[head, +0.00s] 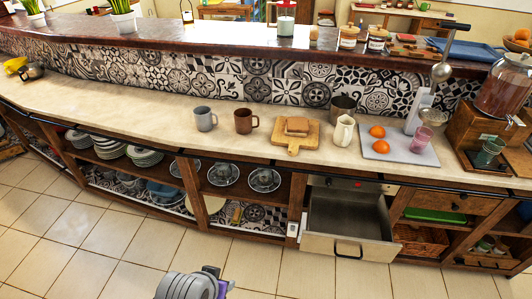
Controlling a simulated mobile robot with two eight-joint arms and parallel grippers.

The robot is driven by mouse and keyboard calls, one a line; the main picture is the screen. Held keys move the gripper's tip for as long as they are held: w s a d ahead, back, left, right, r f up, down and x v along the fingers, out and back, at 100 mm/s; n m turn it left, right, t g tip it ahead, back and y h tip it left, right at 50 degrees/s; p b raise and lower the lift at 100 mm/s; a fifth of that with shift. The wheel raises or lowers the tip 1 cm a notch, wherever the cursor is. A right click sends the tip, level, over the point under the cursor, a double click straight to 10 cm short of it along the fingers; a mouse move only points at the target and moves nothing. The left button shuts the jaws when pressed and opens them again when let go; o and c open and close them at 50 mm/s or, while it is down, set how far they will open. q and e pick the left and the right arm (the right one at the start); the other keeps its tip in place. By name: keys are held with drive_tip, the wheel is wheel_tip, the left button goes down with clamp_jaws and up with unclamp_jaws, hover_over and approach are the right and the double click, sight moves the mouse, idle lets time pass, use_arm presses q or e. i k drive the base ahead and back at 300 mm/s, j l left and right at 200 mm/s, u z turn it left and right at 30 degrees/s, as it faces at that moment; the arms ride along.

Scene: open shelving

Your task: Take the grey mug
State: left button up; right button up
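The grey mug (204,119) stands upright on the pale counter, left of the middle of the head view. Its handle points to the right. A brown mug (243,121) stands just to its right, with a small gap between them. Only a rounded grey part with a purple piece, apparently of my own body, shows at the bottom edge, well below and apart from the grey mug.
The counter (140,112) is clear left of the grey mug. A wooden board (293,146), a cream jug (344,131) and a grey tray (396,152) with oranges stand to the right. An open drawer (348,213) juts out below. A tiled ledge rises behind.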

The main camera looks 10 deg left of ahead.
sight(207, 120)
drive_tip(key=i+j+u, duration=0.15)
drive_tip(key=i+j, duration=0.15)
drive_tip(key=i+j+u, duration=0.2)
drive_tip(key=i, duration=0.3)
drive_tip(key=i+j+u, duration=0.15)
drive_tip(key=i, duration=0.3)
drive_tip(key=i+j+u, duration=0.15)
drive_tip(key=i, duration=0.3)
drive_tip(key=j, duration=0.1)
